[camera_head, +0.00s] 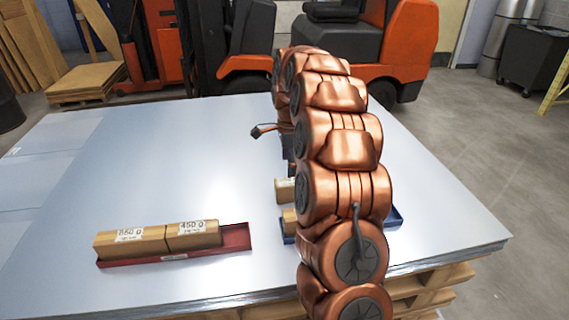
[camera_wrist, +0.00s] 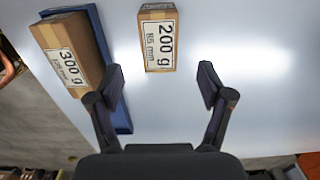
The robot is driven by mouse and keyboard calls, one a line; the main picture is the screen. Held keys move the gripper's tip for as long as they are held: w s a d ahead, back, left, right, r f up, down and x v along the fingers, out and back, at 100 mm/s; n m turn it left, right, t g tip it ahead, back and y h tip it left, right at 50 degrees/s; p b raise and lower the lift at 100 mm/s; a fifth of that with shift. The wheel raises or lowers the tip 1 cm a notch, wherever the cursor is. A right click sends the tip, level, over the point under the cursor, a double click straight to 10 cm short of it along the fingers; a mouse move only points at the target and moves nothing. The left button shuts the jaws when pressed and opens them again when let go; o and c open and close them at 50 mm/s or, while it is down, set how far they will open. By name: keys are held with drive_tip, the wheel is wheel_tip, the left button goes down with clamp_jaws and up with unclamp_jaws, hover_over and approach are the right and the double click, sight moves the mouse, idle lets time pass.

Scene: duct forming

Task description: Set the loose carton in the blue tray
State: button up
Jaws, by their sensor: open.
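The loose carton (camera_wrist: 158,38), a brown box labelled 200 g, 85 mm, lies on the metal sheet; in the head view (camera_head: 285,191) it is partly behind my arm. The blue tray (camera_wrist: 122,113) is to its left in the wrist view and holds a 300 g carton (camera_wrist: 66,52) at its side. In the head view the blue tray (camera_head: 395,217) is largely hidden by my arm. My gripper (camera_wrist: 161,72) is open and empty, its fingers spread, with the loose carton ahead of the gap between them and apart from them.
A red tray (camera_head: 238,240) at the front left holds two cartons (camera_head: 130,243) (camera_head: 192,235), one labelled 450 g. The metal sheet (camera_head: 180,150) is clear around them. An orange forklift (camera_head: 397,45) stands behind the sheet stack.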

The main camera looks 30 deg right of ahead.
sight(288, 181)
wheel_tip(288, 181, down, 9)
drive_tip(key=shift+r+b, duration=0.2)
drive_tip(key=shift+b, duration=1)
drive_tip(key=shift+c, duration=0.2)
clamp_jaws()
drive_tip(key=shift+r, duration=0.1)
drive_tip(key=shift+r+p, duration=0.9)
drive_tip(key=shift+r, duration=3.6)
